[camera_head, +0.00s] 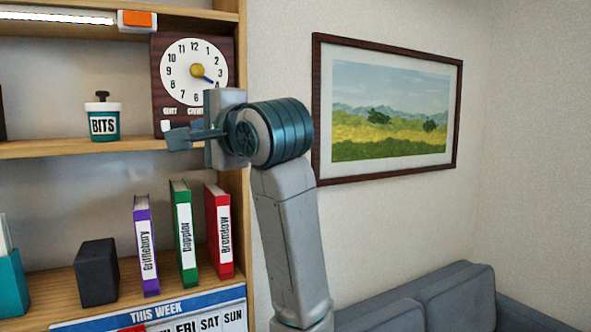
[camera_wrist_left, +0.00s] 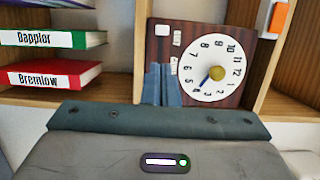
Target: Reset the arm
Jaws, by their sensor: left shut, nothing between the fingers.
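My left gripper (camera_head: 178,138) is raised in front of the shelf unit, pointing left in the head view. Its fingers are shut with nothing between them. In the left wrist view the fingers (camera_wrist_left: 165,85) show in front of the dark wooden dial panel (camera_wrist_left: 195,25). The panel (camera_head: 160,75) stands on the upper shelf and has a white numbered dial (camera_head: 183,62) with a yellow knob. The gripper hides the panel's lower right part. I cannot tell whether the fingers touch it. My right gripper is not in view.
A BITS jar (camera_head: 103,117) stands left of the panel. Below are purple (camera_head: 146,245), green (camera_head: 183,235) and red (camera_head: 218,232) books and a black box (camera_head: 97,272). A framed picture (camera_head: 316,110) hangs right of my arm, above a grey sofa (camera_head: 455,298).

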